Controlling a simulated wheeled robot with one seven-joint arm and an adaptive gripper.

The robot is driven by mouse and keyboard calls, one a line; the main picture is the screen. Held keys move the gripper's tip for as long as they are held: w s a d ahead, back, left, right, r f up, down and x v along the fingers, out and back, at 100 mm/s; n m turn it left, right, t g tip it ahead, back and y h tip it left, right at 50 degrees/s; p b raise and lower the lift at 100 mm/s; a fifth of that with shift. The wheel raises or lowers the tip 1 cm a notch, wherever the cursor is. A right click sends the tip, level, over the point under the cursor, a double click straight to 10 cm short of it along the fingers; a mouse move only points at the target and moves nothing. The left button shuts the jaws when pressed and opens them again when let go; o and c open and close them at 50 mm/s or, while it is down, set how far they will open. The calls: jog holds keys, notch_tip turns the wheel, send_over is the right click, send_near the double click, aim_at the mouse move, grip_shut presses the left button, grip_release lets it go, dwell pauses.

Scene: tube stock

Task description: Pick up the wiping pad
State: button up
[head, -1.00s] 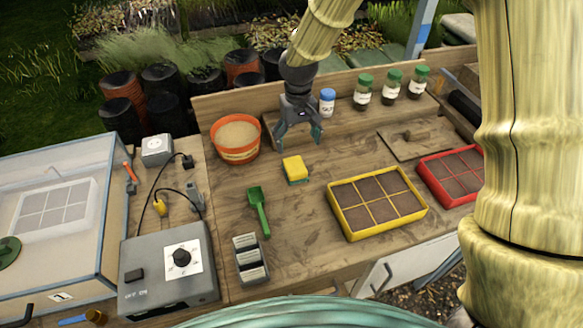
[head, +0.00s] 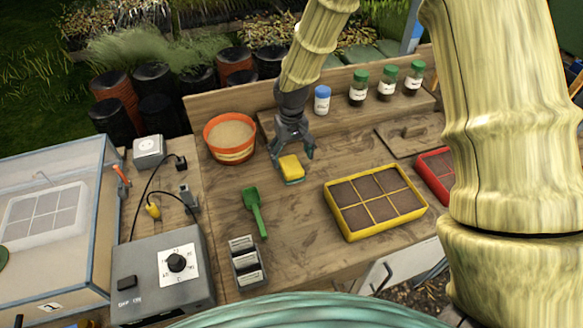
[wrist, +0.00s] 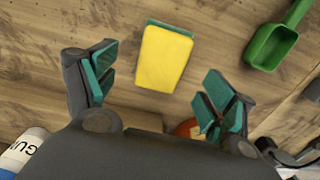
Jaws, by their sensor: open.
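The wiping pad (head: 291,168) is a small yellow block with a green underside, lying flat on the wooden bench. It also shows in the wrist view (wrist: 164,58), top centre, ahead of the fingers. My gripper (head: 292,153) is open and empty, just above and behind the pad in the head view. In the wrist view my gripper (wrist: 157,92) has its two green-padded fingers spread wide, one to each side of the pad's near end, and they do not appear to touch it.
An orange pot (head: 230,138) stands left of my gripper. A green scoop (head: 255,211) lies front left of the pad. A yellow-framed tray (head: 375,202) sits to the right. A blue-capped bottle (head: 322,100) and green-capped jars (head: 387,85) stand on the shelf behind.

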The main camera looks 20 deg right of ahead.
aim_at(291, 164)
jog(key=shift+s+f+p, duration=0.15)
jog(key=shift+f+p, duration=0.75)
jog(key=shift+f, duration=0.45)
jog(key=shift+f+p, duration=0.3)
jog(key=shift+f, duration=0.95)
jog(key=c, duration=1.2)
jog(key=shift+r, duration=0.15)
